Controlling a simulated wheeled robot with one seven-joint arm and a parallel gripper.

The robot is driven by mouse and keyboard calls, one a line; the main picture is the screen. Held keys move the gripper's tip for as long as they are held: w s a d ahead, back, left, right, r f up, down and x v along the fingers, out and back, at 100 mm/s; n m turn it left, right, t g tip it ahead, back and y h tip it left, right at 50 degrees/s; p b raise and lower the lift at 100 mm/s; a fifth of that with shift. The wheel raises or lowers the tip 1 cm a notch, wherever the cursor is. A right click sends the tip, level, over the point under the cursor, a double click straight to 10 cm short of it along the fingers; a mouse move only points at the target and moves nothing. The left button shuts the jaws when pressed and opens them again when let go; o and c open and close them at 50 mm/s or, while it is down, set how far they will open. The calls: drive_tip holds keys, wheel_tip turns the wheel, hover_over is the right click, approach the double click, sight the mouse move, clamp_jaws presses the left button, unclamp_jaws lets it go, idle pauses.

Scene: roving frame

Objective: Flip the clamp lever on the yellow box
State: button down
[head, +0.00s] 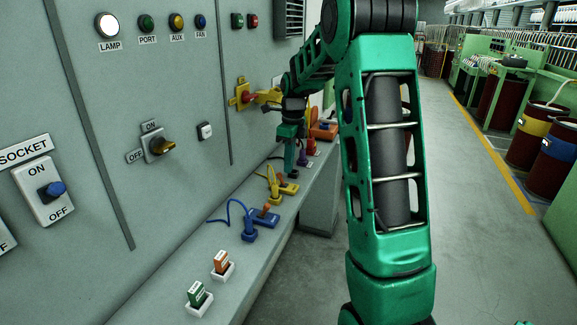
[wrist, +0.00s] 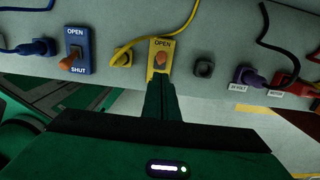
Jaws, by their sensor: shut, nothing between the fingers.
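The yellow box (wrist: 152,50) lies on the shelf, marked OPEN at its upper end in the wrist view. An orange lever (wrist: 161,59) stands in its middle. My gripper (wrist: 160,80) is shut and empty, its fingertips over the box's lower end, close to the lever; I cannot tell if they touch. The fingers hide the lower label. In the head view the yellow box (head: 290,188) is small on the shelf, with my gripper (head: 290,171) pointing down just above it. A yellow cable with a plug (wrist: 124,58) is beside the box.
A blue box (wrist: 77,50) with an orange lever, marked OPEN and SHUT, sits to the left. A grey socket (wrist: 204,68), purple plug (wrist: 250,79) and red plug (wrist: 284,83) sit to the right. The wall panel (head: 190,80) rises behind the narrow shelf (head: 240,268).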

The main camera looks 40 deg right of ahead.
wheel_tip(320, 180, up, 11)
drive_tip(key=s, duration=0.1)
drive_tip(key=shift+s+d+r, duration=0.15)
drive_tip(key=shift+d+r, duration=0.05)
drive_tip(key=shift+d, duration=0.25)
idle(0.7)
drive_tip(key=s+a+f+n, duration=0.3)
drive_tip(key=s+n, duration=0.4)
drive_tip(key=s, duration=0.5)
drive_tip(key=s+a+f+n, duration=0.3)
drive_tip(key=s+n, duration=0.5)
drive_tip(key=s, duration=0.4)
drive_tip(key=s+a+f+n, duration=0.3)
drive_tip(key=s+n, duration=0.5)
drive_tip(key=s, duration=0.4)
drive_tip(key=shift+s+a+f+g, duration=0.3)
drive_tip(key=shift+s+f+g, duration=0.1)
drive_tip(key=shift+f, duration=0.4)
